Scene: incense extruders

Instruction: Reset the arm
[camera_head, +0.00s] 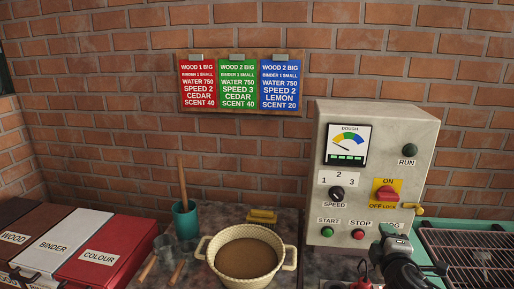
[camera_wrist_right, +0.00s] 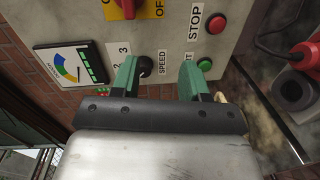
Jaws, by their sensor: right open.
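My right gripper (camera_head: 390,245) is in the lower right of the head view, in front of the grey control box (camera_head: 330,215). In the right wrist view my right gripper (camera_wrist_right: 161,72) shows two green fingers spread apart with nothing between them. The speed knob (camera_wrist_right: 145,65) shows beside one finger and the green start button (camera_wrist_right: 205,64) beside the other. I cannot tell whether either finger touches the panel. The red stop button (camera_wrist_right: 214,24) is a little beyond. My left gripper is not in view.
A cream two-handled pot (camera_head: 247,286) stands on the counter, with a teal cup (camera_head: 185,220) behind it. Red, white and brown bins (camera_head: 97,257) are at left. A wire rack (camera_head: 475,250) is at right. Recipe cards (camera_head: 238,84) hang on the brick wall.

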